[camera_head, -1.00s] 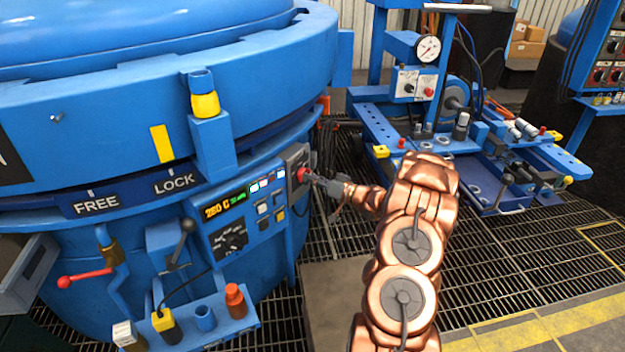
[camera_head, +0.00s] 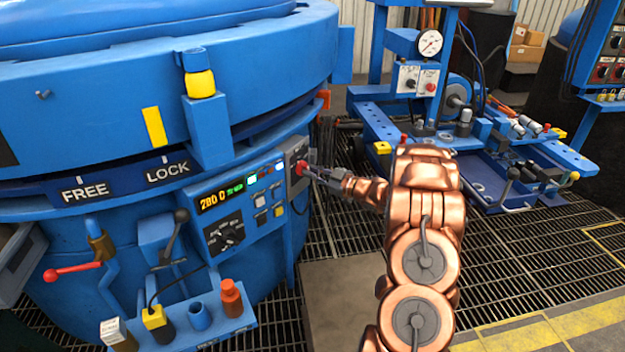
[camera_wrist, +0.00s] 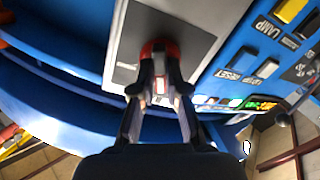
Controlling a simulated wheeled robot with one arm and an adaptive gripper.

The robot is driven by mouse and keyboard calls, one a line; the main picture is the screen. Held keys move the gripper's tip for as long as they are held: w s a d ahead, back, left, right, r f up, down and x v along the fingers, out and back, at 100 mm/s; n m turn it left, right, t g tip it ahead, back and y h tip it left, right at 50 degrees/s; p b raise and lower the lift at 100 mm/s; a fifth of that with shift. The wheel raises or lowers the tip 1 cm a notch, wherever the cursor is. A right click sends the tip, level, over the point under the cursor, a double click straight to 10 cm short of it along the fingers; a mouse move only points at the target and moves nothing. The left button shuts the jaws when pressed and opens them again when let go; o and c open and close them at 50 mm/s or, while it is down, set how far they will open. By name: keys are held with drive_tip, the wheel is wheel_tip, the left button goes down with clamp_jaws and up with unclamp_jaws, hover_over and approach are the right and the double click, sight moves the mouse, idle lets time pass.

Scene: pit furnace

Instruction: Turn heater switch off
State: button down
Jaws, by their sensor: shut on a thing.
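The heater switch is a red knob (camera_head: 300,168) on a grey plate (camera_head: 296,152) at the right end of the blue furnace's control panel. In the wrist view the red knob (camera_wrist: 158,50) sits between my fingertips on the grey plate (camera_wrist: 178,30). My gripper (camera_head: 309,172) reaches in from the right and is shut on the knob; it also shows in the wrist view (camera_wrist: 159,82). The fingers hide part of the knob, so I cannot read its angle. The panel display (camera_head: 220,197) is lit, with an orange reading that looks like 280 C.
Small buttons (camera_head: 262,201) and a black dial (camera_head: 225,234) lie left of the knob. A red-handled lever (camera_head: 72,271) is at far left. A blue machine bench (camera_head: 385,125) stands behind my arm. Grated floor lies between.

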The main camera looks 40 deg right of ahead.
drive_tip(key=n+b, duration=0.4)
drive_tip(key=n, duration=0.1)
drive_tip(key=shift+a+f, duration=0.1)
drive_tip(key=shift+b, duration=0.4)
drive_tip(key=c, duration=1.2)
unclamp_jaws()
drive_tip(key=shift+s, duration=0.1)
drive_tip(key=v, duration=1.1)
drive_tip(key=shift+s, duration=0.35)
drive_tip(key=shift+d, duration=0.25)
